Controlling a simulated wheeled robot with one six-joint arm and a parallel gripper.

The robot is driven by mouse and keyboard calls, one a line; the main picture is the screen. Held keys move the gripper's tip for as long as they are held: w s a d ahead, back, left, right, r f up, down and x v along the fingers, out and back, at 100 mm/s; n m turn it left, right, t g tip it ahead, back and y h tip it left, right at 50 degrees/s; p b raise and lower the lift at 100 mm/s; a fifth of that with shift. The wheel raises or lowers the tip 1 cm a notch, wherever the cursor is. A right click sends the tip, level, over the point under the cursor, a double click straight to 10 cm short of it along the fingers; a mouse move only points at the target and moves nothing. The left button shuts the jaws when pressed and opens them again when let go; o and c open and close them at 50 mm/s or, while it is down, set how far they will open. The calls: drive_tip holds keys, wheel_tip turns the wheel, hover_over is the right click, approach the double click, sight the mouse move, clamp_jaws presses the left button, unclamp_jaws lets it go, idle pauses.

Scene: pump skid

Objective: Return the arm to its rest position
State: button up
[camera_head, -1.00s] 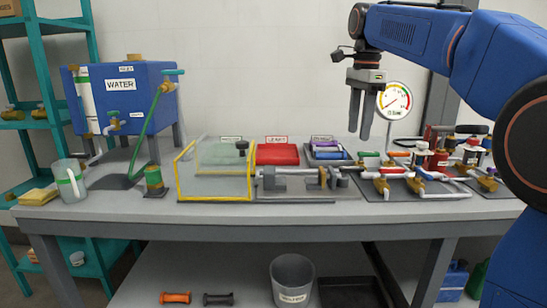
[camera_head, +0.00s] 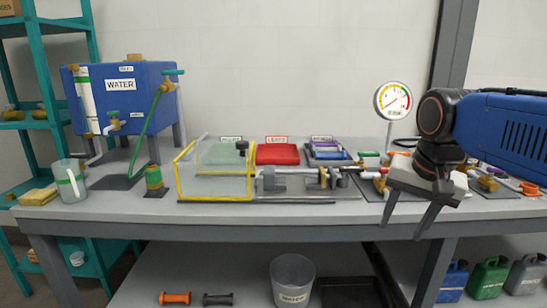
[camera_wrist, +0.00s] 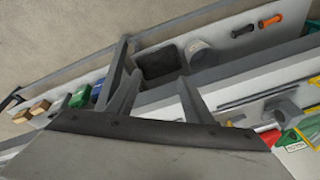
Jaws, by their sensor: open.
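My gripper (camera_head: 406,222) hangs in front of the right part of the workbench (camera_head: 300,216) in the head view, fingers pointing down past the front edge. Its two fingers are apart with nothing between them. My blue arm reaches in from the right edge and hides part of the pipes and valves on the bench. In the wrist view my gripper's fingers (camera_wrist: 160,98) are spread, with the bench edge and the lower shelf beyond them.
A blue water tank (camera_head: 122,95), a clear jug (camera_head: 71,180), a yellow-framed guard (camera_head: 214,198) and a dial gauge (camera_head: 393,98) stand on the bench. A grey bucket (camera_head: 293,280) and several jerry cans (camera_head: 488,279) are below. The floor beside the teal shelf (camera_head: 39,123) is partly visible.

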drive_tip(key=s+d+f+n+t, duration=0.1)
drive_tip(key=s+f+n, duration=0.4)
drive_tip(key=s+f, duration=0.6)
wheel_tip(320, 180, down, 4)
drive_tip(key=shift+s+d+n+t, duration=0.2)
drive_tip(key=shift+s+n+t, duration=0.1)
drive_tip(key=shift+n, duration=0.1)
